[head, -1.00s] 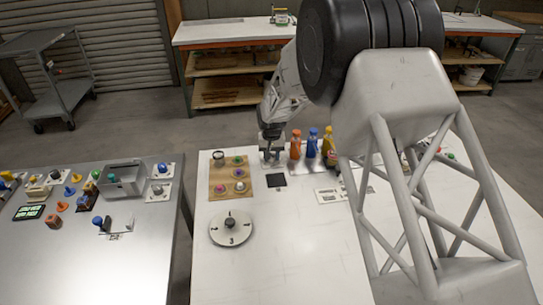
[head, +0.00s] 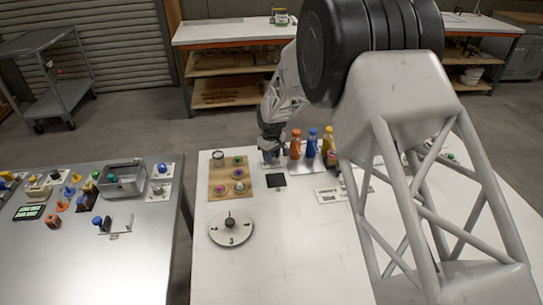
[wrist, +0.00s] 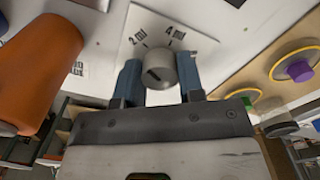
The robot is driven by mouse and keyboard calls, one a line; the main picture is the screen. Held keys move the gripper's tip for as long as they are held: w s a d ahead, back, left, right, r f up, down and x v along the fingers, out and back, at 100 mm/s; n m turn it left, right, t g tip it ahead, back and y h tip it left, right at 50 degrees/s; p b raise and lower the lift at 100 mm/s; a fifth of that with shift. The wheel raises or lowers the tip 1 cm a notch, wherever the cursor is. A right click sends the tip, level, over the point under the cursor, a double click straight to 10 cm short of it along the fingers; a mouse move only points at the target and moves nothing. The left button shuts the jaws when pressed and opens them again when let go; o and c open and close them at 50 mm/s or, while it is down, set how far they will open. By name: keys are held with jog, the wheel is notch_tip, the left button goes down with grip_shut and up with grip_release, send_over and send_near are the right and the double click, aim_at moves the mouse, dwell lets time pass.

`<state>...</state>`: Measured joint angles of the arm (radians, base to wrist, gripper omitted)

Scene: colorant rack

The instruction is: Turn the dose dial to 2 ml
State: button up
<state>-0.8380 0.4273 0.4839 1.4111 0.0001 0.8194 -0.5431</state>
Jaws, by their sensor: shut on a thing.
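The dose dial's round grey knob (wrist: 161,68) is in the middle of the wrist view, on a white plate (wrist: 148,17) marked "2 ml" and "4 ml". A short dark line shows on the left part of the knob's face; I cannot tell for sure which label it indicates. My gripper (wrist: 160,78) has its two blue fingers on either side of the knob, shut on it. In the head view my gripper (head: 270,155) is at the far side of the white table, and the knob is hidden there.
An orange bottle (wrist: 108,55) stands close by; in the head view it is beside blue (head: 312,143) and yellow (head: 328,142) bottles. A wooden board (head: 217,188) with coloured rings is near my gripper. A separate numbered disc (head: 231,240) lies nearer. The table's front middle is clear.

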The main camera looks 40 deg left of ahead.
dwell(0.4)
jog(key=o, duration=0.9)
jog(key=shift+r, duration=3.95)
